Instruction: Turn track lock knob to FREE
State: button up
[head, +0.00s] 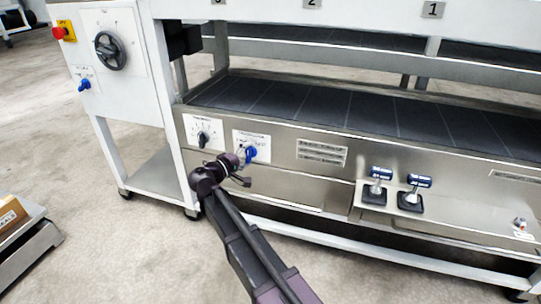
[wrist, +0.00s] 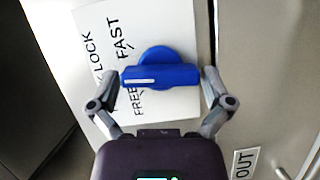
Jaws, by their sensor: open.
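The blue track lock knob (wrist: 160,76) sits on a white label plate (wrist: 188,110) with the words FREE, FAST and part of LOCK. Its bar lies across the wrist picture, and its white line points left, between FREE and FAST. My gripper (wrist: 158,84) is open, one finger beyond each end of the bar; contact cannot be told. In the head view the blue knob (head: 250,155) is on the machine's front, with my gripper (head: 243,171) just before it, partly covering the plate.
A black pointer knob (head: 203,138) is left of the lock knob. The side cabinet carries a handwheel (head: 110,51), another blue knob (head: 84,85) and a red button (head: 59,33). Floor at left is mostly clear.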

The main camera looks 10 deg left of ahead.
jog(key=shift+r+m, duration=0.1)
jog(key=shift+m, duration=0.2)
jog(key=m+g+y+p, duration=0.1)
jog(key=m+p, duration=0.1)
jog(key=shift+r+m+p, duration=0.15)
jog(key=shift+m+p, duration=0.15)
jog(key=shift+p, duration=0.05)
jog(key=m+y+p, duration=0.1)
jog(key=m, duration=0.1)
jog(key=shift+d+m+g+p, duration=0.15)
jog(key=shift+m+g+p, duration=0.15)
jog(key=shift+p, duration=0.1)
jog(key=shift+s, duration=0.2)
jog(key=p+v, duration=0.4)
jog(key=v, duration=0.9)
jog(key=w+d+r+m+g+p, duration=0.1)
jog(key=d+g+p, duration=0.4)
jog(key=d, duration=1.2)
jog(key=w+d+r+m+g+p, duration=0.1)
jog(key=d+r+m+g+p, duration=0.1)
jog(key=d+g+p, duration=0.3)
jog(key=shift+w+d+r+m+p, duration=0.45)
jog(key=shift+d+p, duration=1.55)
jog(key=shift+d, duration=3.9)
